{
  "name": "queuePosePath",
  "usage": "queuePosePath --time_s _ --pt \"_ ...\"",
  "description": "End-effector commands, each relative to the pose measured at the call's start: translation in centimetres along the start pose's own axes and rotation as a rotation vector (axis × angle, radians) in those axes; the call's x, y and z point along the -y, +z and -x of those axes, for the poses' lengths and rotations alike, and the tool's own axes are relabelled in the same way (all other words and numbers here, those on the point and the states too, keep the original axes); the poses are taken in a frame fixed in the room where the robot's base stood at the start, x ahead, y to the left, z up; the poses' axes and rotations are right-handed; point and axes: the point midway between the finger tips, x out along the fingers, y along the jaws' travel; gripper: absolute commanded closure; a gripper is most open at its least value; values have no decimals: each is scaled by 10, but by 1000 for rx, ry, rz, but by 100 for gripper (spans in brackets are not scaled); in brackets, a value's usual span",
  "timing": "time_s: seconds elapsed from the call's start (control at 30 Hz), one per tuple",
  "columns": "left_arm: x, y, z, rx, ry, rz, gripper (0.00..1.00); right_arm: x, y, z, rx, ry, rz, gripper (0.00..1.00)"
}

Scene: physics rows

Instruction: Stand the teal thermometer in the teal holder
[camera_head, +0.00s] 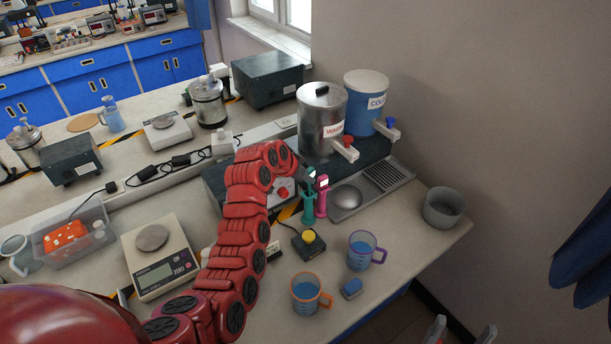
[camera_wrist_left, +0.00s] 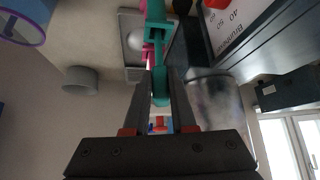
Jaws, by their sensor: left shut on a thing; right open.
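My left gripper (camera_wrist_left: 160,78) is shut on the teal thermometer (camera_wrist_left: 160,92), which shows between the two dark fingers in the left wrist view. The teal holder (camera_head: 308,208) stands on the bench in the head view, left of a pink holder and thermometer (camera_head: 322,190). In the left wrist view the holder (camera_wrist_left: 156,22) lines up with the thermometer's far end. I cannot tell whether the thermometer sits inside the holder or just above it. My left arm hides part of the bench. My right gripper (camera_head: 461,334) is open and empty at the bottom edge of the head view.
A steel urn (camera_head: 322,118) and a blue urn (camera_head: 367,100) stand behind the holders. A drip tray (camera_head: 375,188) lies to the right, then a grey bowl (camera_head: 443,208). A yellow button box (camera_head: 309,244), two mugs (camera_head: 363,250) (camera_head: 306,293) and a blue block (camera_head: 352,288) are in front.

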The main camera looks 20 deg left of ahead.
Motion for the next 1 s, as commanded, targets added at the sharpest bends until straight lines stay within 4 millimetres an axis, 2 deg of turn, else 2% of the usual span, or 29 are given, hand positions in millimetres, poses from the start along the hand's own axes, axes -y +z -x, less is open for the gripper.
queuePosePath --time_s 0.33,0.37,0.5,0.57,1.0 --pt "0 2 -2 -1 -1 0 100 0 0 2 0 0 0 24" --pt "0 2 -2 -1 -1 0 74 0 0 2 0 0 0 24" --pt "0 2 -2 -1 -1 0 49 0 0 2 0 0 0 24" --pt "0 2 -2 0 -1 0 41 0 0 2 0 0 0 24" --pt "1 2 4 -3 -3 0 41 0 1 7 0 0 0 24"
